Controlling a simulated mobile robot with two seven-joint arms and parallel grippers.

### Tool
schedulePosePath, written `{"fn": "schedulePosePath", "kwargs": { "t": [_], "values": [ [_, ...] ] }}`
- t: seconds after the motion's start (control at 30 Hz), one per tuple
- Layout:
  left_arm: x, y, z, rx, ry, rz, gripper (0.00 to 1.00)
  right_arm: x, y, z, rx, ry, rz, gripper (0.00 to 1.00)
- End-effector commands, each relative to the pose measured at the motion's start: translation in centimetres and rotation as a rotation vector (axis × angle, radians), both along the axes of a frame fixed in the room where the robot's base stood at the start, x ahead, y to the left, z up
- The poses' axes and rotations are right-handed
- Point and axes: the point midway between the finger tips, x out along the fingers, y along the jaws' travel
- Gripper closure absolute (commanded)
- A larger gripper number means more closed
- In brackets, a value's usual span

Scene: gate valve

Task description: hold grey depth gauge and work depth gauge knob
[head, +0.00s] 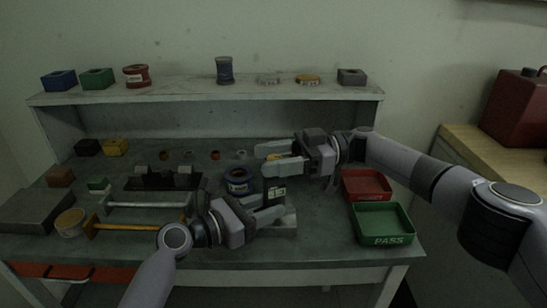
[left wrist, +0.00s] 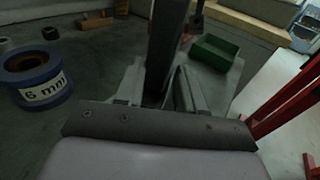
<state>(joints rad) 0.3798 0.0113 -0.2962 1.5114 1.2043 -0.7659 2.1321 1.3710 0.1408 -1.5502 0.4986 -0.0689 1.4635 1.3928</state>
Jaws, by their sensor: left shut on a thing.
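The grey depth gauge (head: 278,190) stands upright near the front middle of the bench, with a small display facing me. My left gripper (head: 268,207) is shut on it from the front left. In the left wrist view the gauge's dark upright body (left wrist: 166,45) rises between the two fingers (left wrist: 158,92). My right gripper (head: 268,158) is above and behind the gauge, coming from the right. Its two fingers are apart, with a small yellow patch showing between them. I cannot make out the gauge knob; the right gripper covers that area.
A blue ring gauge (head: 238,181) stands just left of the gauge; it reads "6 mm" in the left wrist view (left wrist: 38,88). A green PASS tray (head: 383,238) and a red tray (head: 347,197) lie to the right. A shelf (head: 200,93) runs behind.

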Motion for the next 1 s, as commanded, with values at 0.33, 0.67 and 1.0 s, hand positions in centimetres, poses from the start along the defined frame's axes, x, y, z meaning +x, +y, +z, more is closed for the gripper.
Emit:
{"fn": "schedulePosePath", "kwargs": {
  "t": [0.33,0.67,1.0],
  "values": [
    [-0.2,-0.1,-0.7,0.008,0.012,-0.005,0.79,0.0,-0.1,3.9,0.001,-0.006,-0.001,0.46],
    [-0.2,0.0,-0.7,0.009,0.012,-0.005,0.79,-0.1,0.0,9.2,0.000,-0.002,-0.001,0.46],
    [-0.2,0.0,-0.7,0.010,0.011,-0.004,0.79,-0.1,0.0,10.1,-0.001,-0.001,0.000,0.46]
  ]
}}
